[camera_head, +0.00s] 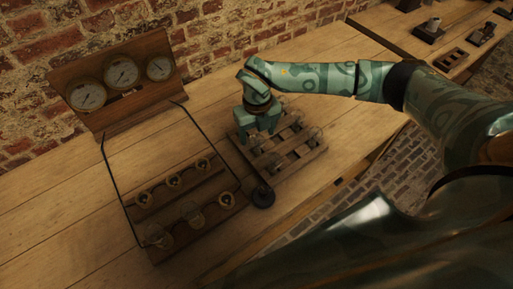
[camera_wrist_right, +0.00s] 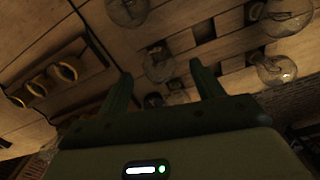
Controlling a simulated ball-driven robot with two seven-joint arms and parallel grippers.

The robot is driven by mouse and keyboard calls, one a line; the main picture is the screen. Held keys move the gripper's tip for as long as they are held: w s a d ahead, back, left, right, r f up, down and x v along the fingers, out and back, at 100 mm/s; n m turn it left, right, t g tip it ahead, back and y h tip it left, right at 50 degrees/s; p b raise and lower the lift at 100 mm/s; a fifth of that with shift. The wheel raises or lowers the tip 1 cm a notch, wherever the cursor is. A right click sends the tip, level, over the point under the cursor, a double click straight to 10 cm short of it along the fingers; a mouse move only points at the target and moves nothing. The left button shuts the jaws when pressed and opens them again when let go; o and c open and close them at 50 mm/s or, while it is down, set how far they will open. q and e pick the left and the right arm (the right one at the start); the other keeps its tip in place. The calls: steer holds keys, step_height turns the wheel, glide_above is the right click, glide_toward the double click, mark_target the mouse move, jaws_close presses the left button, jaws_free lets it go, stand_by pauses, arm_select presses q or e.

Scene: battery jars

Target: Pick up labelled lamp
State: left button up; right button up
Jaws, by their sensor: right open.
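My right gripper (camera_head: 258,135) is over the left part of a slatted wooden crate (camera_head: 300,158). In the right wrist view its fingers (camera_wrist_right: 160,80) are spread, with nothing held. Clear glass lamps show in that view: one (camera_wrist_right: 158,64) appears between the fingertips, another (camera_wrist_right: 127,10) at the top, and others (camera_wrist_right: 275,70) to the right. A smaller, dim lamp (camera_wrist_right: 176,92) shows lower between the fingers. I cannot make out a label on any lamp. My left gripper is not in view.
Left of the crate lies a wooden board with several round sockets (camera_head: 226,199), some holding glass lamps. A black round object (camera_head: 262,195) sits between board and crate. A three-dial gauge panel (camera_head: 121,73) stands behind. Bare tabletop (camera_head: 50,215) is at left.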

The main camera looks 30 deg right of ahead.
steer(key=shift+f, duration=0.95)
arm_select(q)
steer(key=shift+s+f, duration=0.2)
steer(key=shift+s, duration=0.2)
arm_select(e)
steer(key=shift+r, duration=0.1)
steer(key=c, duration=1.2)
steer(key=shift+r, duration=0.1)
